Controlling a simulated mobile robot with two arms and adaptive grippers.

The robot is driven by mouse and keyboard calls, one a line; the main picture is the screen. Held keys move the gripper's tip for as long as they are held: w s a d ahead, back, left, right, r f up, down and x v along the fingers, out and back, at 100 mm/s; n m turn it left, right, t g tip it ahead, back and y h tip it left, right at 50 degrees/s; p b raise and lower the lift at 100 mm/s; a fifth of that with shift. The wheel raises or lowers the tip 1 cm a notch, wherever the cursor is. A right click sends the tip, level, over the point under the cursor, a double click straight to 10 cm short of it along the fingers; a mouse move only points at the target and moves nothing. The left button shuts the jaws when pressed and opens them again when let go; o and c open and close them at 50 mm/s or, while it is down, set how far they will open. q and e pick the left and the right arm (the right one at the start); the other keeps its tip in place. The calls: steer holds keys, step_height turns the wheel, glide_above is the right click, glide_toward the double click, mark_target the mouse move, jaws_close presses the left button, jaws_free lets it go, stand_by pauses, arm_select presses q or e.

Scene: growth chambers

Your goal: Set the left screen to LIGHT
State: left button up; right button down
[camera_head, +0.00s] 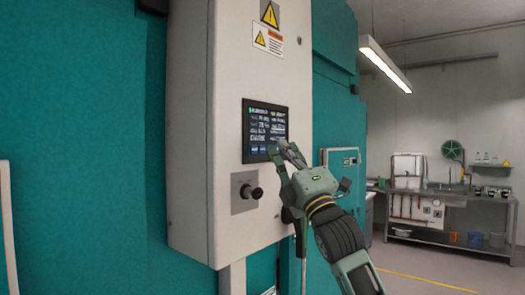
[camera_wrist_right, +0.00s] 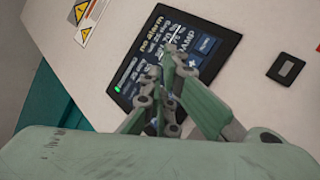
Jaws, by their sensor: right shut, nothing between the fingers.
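The screen (camera_head: 263,120) is a dark panel with light text, set in the front of a pale cabinet (camera_head: 232,60). Other text is hidden behind the fingers. My right gripper (camera_head: 284,151) is shut and empty, its fingertips at the screen's lower right corner. In the right wrist view the gripper (camera_wrist_right: 172,62) overlaps the lower part of the screen. I cannot tell whether the tips touch it. My left gripper is not in view.
A black knob (camera_head: 251,191) on a grey plate sits below the screen. Yellow warning signs (camera_head: 269,25) are above it. Teal chamber walls (camera_head: 85,130) flank the cabinet. A metal workbench (camera_head: 440,195) stands far back right, with open floor before it.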

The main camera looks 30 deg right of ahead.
steer(key=s, duration=0.1)
steer(key=s+d+b, duration=0.1)
steer(key=s, duration=0.1)
steer(key=s+d, duration=0.1)
steer(key=shift+s, duration=0.3)
steer(key=shift+a, duration=0.15)
stand_by(1.5)
